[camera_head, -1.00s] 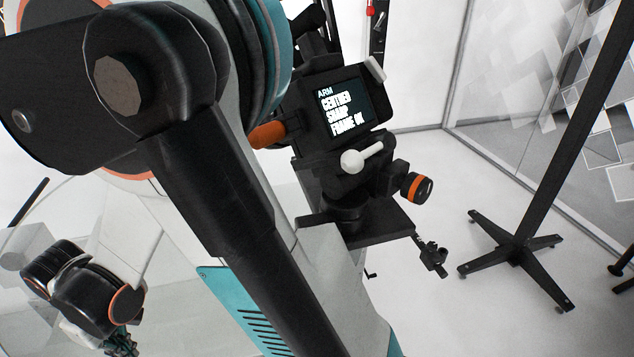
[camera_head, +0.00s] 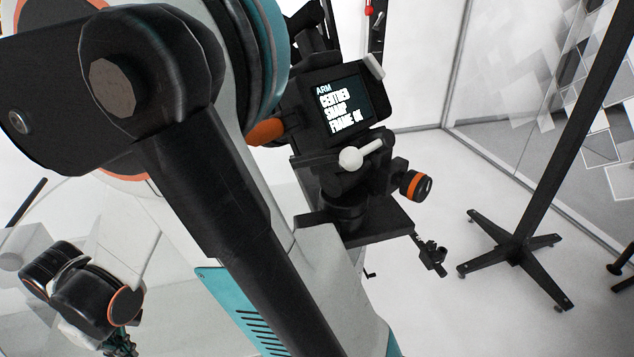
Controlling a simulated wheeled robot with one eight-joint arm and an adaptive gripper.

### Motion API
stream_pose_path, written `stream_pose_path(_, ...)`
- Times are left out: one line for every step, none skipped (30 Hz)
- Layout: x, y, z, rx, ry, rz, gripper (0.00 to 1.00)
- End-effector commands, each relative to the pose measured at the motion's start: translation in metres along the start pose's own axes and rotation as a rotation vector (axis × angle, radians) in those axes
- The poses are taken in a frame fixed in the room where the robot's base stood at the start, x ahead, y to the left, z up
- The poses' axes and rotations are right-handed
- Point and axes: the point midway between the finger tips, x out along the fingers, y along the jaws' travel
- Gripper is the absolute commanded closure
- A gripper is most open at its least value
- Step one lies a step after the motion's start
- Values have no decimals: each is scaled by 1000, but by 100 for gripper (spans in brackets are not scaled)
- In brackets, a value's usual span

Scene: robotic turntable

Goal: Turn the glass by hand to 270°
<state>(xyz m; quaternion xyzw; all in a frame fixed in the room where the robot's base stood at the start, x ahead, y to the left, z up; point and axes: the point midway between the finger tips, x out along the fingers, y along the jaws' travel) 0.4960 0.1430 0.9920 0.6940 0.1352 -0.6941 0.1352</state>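A pale, see-through surface (camera_head: 25,325) fills the lower left of the head view, behind and below my arm. It may be the glass, but most of it is hidden or cut off, and I see no angle mark on it. My wrist hangs over this area. Part of my gripper (camera_head: 120,343) shows below the wrist at the bottom edge as small dark finger parts. The fingertips are cut off, so I cannot tell whether they are open or touch anything.
A black camera rig (camera_head: 350,150) stands just right of my arm; its screen (camera_head: 343,106) reads "ARM CENTRED SHARP FRAME OK". A black stand (camera_head: 517,250) with a crossed foot is further right. White floor (camera_head: 440,190) lies clear between them.

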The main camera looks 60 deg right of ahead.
Motion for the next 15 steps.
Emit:
stream_pose_path(2,0,0,0,0,0,100)
stream_pose_path(2,0,0,0,0,0,100)
stream_pose_path(3,0,0,0,0,0,100)
stream_pose_path(4,0,0,0,0,0,100)
stream_pose_path(4,0,0,0,0,0,100)
stream_pose_path(5,0,0,0,0,0,100)
stream_pose_path(5,0,0,0,0,0,100)
stream_pose_path(6,0,0,0,0,0,100)
stream_pose_path(7,0,0,0,0,0,100)
stream_pose_path(7,0,0,0,0,0,100)
stream_pose_path(8,0,0,0,0,0,100)
stream_pose_path(8,0,0,0,0,0,100)
stream_pose_path(9,0,0,0,0,0,100)
stream_pose_path(10,0,0,0,0,0,100)
stream_pose_path(10,0,0,0,0,0,100)
